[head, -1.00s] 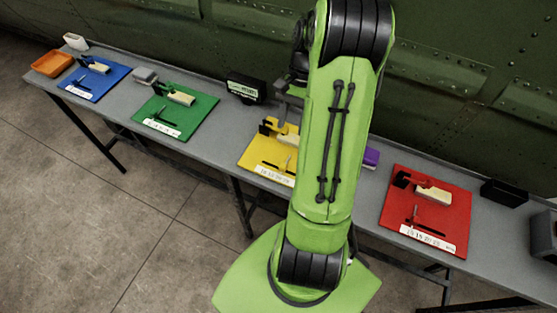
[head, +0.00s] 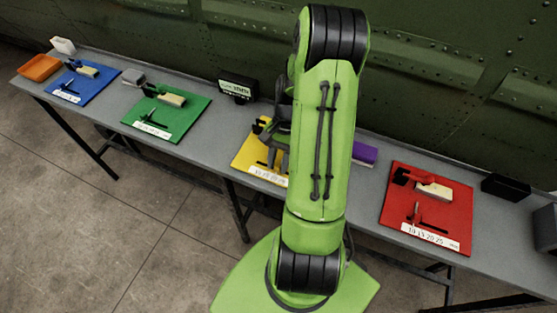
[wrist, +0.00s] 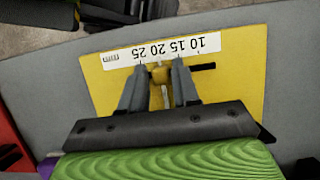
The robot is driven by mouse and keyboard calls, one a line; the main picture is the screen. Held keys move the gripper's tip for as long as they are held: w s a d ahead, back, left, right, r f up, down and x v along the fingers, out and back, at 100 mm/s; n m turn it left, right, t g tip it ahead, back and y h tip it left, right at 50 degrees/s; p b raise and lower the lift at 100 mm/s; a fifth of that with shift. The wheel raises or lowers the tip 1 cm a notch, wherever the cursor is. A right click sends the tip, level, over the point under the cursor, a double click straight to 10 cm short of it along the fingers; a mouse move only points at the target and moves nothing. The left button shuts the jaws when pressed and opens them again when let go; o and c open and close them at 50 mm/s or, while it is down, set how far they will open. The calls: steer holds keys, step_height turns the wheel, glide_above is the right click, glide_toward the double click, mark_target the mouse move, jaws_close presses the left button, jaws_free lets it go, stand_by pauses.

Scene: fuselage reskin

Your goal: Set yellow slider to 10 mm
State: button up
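The yellow board (wrist: 235,60) carries a white scale strip (wrist: 125,53) that appears upside down in the wrist view, with 10 at the right and 25 at the left. A dark slot (wrist: 203,67) runs beside the strip. My gripper (wrist: 160,68) is over the slot, its two grey fingers apart on either side of the yellow slider (wrist: 158,75), towards the 15–20 marks. Contact with the slider cannot be told. In the head view my gripper (head: 277,155) is low over the yellow board (head: 243,153), partly hidden by my arm, and the slider is hidden.
The grey table (head: 205,140) also bears a blue board (head: 88,92), a green board (head: 190,112) and a red board (head: 460,205). A black display (head: 238,86) stands behind the yellow board, and a purple block (head: 365,153) lies right of my arm.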

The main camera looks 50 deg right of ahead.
mark_target(259, 167)
jaws_close()
steer(key=w, duration=0.1)
steer(key=w+a+p, duration=0.1)
steer(key=w, duration=0.3)
steer(key=shift+a+r+p, duration=0.1)
steer(key=shift+a+p, duration=0.25)
steer(key=shift+o, duration=1.9)
jaws_free()
